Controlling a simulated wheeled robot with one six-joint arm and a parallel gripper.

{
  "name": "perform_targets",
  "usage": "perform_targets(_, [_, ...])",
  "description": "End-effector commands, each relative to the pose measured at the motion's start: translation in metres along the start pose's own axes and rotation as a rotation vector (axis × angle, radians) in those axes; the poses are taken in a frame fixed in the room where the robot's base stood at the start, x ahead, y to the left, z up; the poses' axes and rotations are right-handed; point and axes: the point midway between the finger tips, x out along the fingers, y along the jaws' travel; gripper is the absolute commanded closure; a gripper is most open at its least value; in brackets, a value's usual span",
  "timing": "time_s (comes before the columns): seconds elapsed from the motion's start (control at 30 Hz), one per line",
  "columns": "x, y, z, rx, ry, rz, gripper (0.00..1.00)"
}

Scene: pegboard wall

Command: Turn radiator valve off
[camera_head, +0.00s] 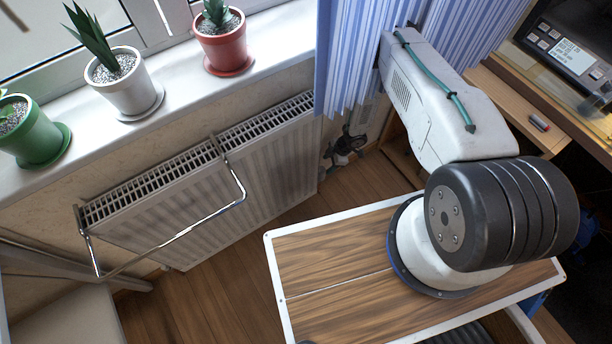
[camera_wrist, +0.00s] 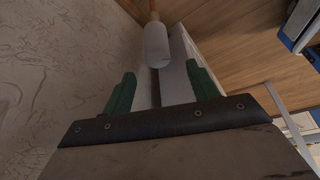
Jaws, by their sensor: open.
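The radiator valve (camera_wrist: 156,45) shows in the wrist view as a white, rounded cylinder on a thin copper-coloured pipe. My gripper (camera_wrist: 160,69) is open, with its two green fingers apart and nothing held between them. The valve lies ahead of the fingertips, roughly in line with the gap; I cannot tell the exact distance. The white ribbed radiator (camera_head: 200,180) is under the window sill in the head view. A dark shape beside the radiator's right end is too small to make out, and the valve cannot be made out there.
A chrome rail (camera_head: 190,228) sticks out in front of the radiator. A blue striped curtain (camera_head: 345,55) hangs by its right end, near my arm. Potted plants stand on the sill (camera_head: 180,90). The wall (camera_wrist: 50,70) is close on the wrist view's left; wooden floor lies right.

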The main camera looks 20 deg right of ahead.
Motion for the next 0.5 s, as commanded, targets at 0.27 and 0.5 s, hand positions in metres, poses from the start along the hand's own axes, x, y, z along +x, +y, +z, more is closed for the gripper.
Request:
perform_targets(0.27, [0.023, 0.0, -0.001, -0.032, -0.004, 0.002, 0.41])
perform_targets(0.5, [0.062, 0.001, -0.001, -0.032, -0.003, 0.002, 0.41])
